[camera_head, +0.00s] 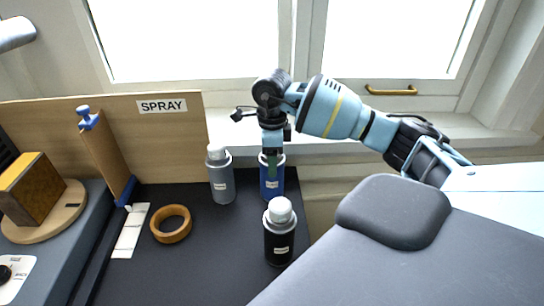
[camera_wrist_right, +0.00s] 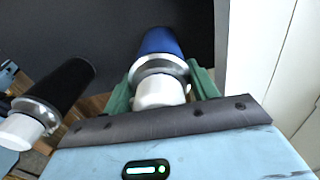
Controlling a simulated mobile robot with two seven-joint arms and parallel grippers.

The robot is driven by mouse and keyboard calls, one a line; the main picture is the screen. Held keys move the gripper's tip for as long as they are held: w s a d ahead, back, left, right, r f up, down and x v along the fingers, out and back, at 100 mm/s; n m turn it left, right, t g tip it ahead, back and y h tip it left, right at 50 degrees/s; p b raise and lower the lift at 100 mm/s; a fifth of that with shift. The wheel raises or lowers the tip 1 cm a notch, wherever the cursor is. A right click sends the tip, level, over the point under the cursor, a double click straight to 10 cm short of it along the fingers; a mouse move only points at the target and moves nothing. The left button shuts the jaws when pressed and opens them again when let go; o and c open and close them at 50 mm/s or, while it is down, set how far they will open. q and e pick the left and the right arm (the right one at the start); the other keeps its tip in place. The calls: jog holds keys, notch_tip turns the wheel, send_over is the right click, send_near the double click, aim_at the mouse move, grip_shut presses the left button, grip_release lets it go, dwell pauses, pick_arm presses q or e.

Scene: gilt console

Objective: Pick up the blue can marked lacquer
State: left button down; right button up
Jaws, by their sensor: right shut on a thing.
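The blue can (camera_head: 271,184) stands upright at the back right of the dark surface, with a white cap and silver shoulder. I cannot tell whether the can is lifted. My left gripper is not in view.
A grey can (camera_head: 221,178) stands just left and a black can (camera_head: 279,235) in front; the black can also shows in the wrist view (camera_wrist_right: 62,88). A wooden ring (camera_head: 171,224) lies further left. A board marked SPRAY (camera_head: 150,125) and windows are behind.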

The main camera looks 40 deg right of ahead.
jog(key=shift+c, duration=0.7)
jog(key=shift+r, duration=0.1)
jog(key=shift+r, duration=0.3)
jog(key=r, duration=0.3)
jog(key=shift+s+a, duration=0.1)
jog(key=shift+a, duration=0.25)
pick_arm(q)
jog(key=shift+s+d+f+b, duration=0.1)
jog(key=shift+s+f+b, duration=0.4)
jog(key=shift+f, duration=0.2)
pick_arm(e)
jog(key=s+a, duration=0.2)
jog(key=a, duration=0.5)
jog(key=s+a+r, duration=0.1)
jog(key=s+a, duration=0.2)
jog(key=a, duration=0.4)
jog(key=shift+s+a+r, duration=0.15)
jog(key=shift+s, duration=0.1)
